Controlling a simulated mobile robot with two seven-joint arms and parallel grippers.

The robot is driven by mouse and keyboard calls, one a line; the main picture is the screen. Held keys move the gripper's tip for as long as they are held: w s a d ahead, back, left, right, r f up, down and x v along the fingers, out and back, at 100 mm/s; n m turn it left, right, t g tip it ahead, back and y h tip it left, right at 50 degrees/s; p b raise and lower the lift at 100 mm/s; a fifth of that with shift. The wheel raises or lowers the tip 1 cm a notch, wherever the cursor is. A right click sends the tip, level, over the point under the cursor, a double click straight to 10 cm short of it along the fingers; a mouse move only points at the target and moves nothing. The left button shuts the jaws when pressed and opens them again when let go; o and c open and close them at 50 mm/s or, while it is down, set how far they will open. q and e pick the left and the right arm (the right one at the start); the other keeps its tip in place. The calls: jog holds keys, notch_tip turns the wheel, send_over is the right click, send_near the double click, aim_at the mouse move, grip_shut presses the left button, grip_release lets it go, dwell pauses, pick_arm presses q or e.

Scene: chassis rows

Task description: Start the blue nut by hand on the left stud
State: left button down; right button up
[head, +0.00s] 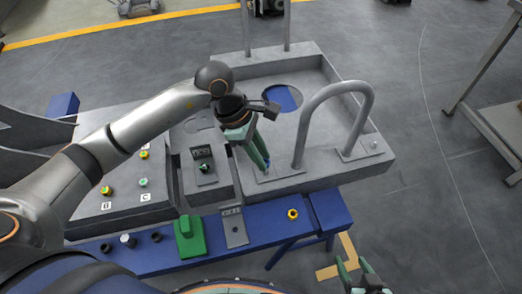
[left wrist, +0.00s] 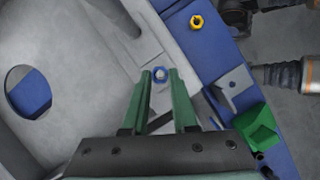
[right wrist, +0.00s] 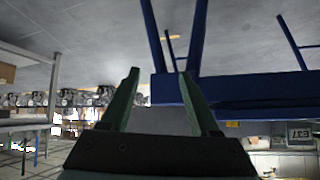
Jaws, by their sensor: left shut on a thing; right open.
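The blue nut (left wrist: 160,72) sits between the fingertips of my left gripper (left wrist: 161,78) in the left wrist view. A light round tip, likely the stud, shows in its middle; I cannot tell how far the nut is on it. In the head view my left gripper (head: 260,157) points down at the near plate of the grey chassis (head: 225,58), beside the left foot of the bent tube handle (head: 304,125). It is shut on the nut, which is mostly hidden there. My right gripper (head: 356,266) is open and empty, off the near side of the bench; it also shows in the right wrist view (right wrist: 158,75).
A yellow nut (head: 293,213) lies on the blue bench (head: 270,222). A green block (head: 189,238) and a grey bracket (head: 235,230) stand to its left. The tube handle rises close to the right of my left gripper.

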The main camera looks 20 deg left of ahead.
pick_arm(q)
jog(key=shift+s+r+n+p, duration=0.15)
jog(key=shift+n+p, duration=0.45)
jog(key=shift+p, duration=0.5)
jog(key=n+t+p, duration=0.1)
jog(key=n, duration=0.1)
jog(key=n+t+p, duration=0.1)
jog(key=n, duration=0.1)
jog(key=shift+s+d+y, duration=0.15)
jog(key=shift+y, duration=0.15)
jog(key=shift+s+n+p, duration=0.1)
jog(key=shift+n+p, duration=0.35)
jog(key=shift+n, duration=0.35)
jog(key=n+t+y, duration=0.1)
jog(key=n, duration=0.2)
jog(key=shift+d+n+p, duration=0.15)
jog(key=shift+n+p, duration=0.15)
jog(key=shift+p, duration=0.1)
jog(key=n+y, duration=0.1)
jog(key=n, duration=0.2)
jog(key=shift+d+t+y+p, duration=0.1)
jog(key=shift+t+y+p, duration=0.2)
jog(key=shift+t+p, duration=0.1)
jog(key=shift+f+n+y, duration=0.2)
jog(key=shift+n+y, duration=0.1)
jog(key=shift+n, duration=0.4)
pick_arm(e)
jog(key=shift+s+a+r, duration=0.1)
jog(key=shift+a+r, duration=0.05)
jog(key=shift+r, duration=1.85)
